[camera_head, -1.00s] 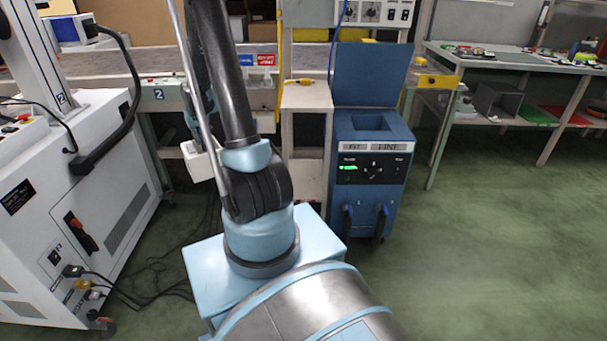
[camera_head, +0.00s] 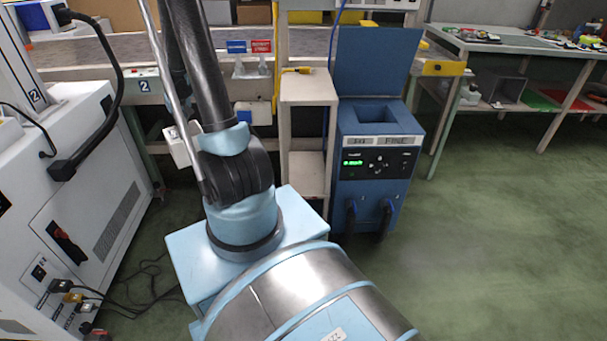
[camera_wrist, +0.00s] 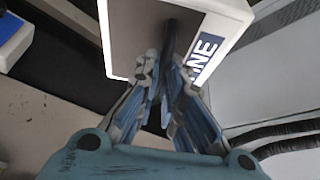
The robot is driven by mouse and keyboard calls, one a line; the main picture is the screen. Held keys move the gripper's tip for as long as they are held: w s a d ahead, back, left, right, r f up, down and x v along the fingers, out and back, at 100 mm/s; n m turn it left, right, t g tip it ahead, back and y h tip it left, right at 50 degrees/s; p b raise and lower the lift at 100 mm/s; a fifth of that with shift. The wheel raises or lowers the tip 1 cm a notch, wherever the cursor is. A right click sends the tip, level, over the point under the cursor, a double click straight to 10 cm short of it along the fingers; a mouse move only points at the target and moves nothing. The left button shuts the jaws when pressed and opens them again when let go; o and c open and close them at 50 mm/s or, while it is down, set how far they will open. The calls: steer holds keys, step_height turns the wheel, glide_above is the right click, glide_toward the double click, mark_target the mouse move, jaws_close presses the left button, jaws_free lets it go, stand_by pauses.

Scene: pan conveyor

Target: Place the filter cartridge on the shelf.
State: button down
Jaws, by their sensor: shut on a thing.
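The box's far end is cut off by the frame's top edge. My gripper does not show clearly in the head view. A small white box (camera_head: 181,146) shows there beside my arm; I cannot tell surely whether it is the held one. A narrow beige stand with open shelves (camera_head: 308,88) stands right of my arm; its lower shelf is partly hidden.
A blue machine (camera_head: 376,160) with hoses stands against the beige stand's right. A white cabinet (camera_head: 75,190) with cables on the floor is at left. The conveyor (camera_head: 130,47) runs across the back. A bench (camera_head: 500,45) stands at far right. The green floor at right is clear.

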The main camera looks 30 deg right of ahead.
steer(key=shift+d+f, duration=0.1)
steer(key=shift+d, duration=0.4)
steer(key=s+d+f+m+g+h, duration=0.1)
steer(key=s+d+f+m+g, duration=0.1)
steer(key=s+d+m, duration=0.8)
steer(key=s+d+f+m+g+h, duration=0.25)
steer(key=d+m, duration=0.35)
steer(key=d, duration=0.9)
steer(key=s+d+f+m+g+h, duration=0.1)
steer(key=s+d+f+m+g, duration=0.15)
steer(key=s+d+m, duration=0.8)
steer(key=w+d+f+n, duration=0.2)
steer(key=w+d+f, duration=0.1)
steer(key=f, duration=0.3)
steer(key=shift+w, duration=0.4)
steer(key=shift+y, duration=0.25)
